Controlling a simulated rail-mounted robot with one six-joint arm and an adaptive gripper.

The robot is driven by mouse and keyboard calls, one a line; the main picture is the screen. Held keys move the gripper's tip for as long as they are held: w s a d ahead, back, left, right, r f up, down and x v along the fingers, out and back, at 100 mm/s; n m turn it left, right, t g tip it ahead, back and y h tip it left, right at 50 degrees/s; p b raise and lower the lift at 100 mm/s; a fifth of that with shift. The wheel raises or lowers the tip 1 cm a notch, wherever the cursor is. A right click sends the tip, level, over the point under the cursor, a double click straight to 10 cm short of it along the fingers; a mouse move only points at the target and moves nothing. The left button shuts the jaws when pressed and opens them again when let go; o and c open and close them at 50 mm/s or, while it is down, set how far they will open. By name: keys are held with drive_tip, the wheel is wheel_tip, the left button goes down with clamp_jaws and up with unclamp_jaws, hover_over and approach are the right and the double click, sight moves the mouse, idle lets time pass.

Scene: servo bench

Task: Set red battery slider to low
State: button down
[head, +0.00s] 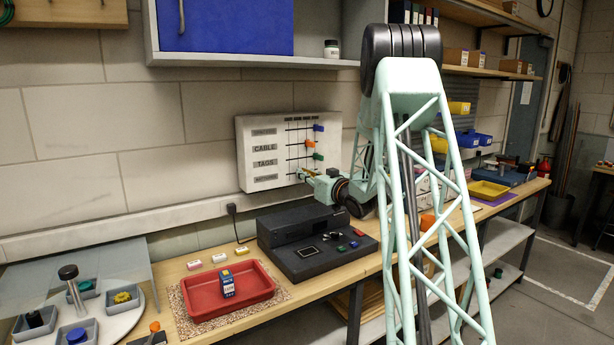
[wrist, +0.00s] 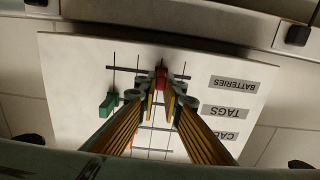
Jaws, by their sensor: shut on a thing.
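The red slider knob (wrist: 161,78) sits on the batteries rail of the white wall panel (head: 262,160), seen upside down in the wrist view. My gripper (wrist: 160,92) is shut on this knob, one finger on each side. In the head view my gripper (head: 303,175) is at the panel's lower right and the red knob cannot be made out. In the wrist view the knob is near a vertical line in the middle part of the rail. The small column headings are not readable.
The green slider (wrist: 108,104) is on the tags rail, close to my fingers. The orange slider (head: 309,143) and blue slider (head: 319,127) are higher on the panel. Below are a dark console (head: 315,240) and a red tray (head: 207,306) on the bench.

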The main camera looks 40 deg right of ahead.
drive_tip(key=c, duration=2.7)
unclamp_jaws()
drive_tip(key=shift+c, duration=0.2)
drive_tip(key=s+a, duration=0.1)
drive_tip(key=s, duration=1.1)
drive_tip(key=shift+a, duration=0.15)
drive_tip(key=shift+w+a, duration=0.1)
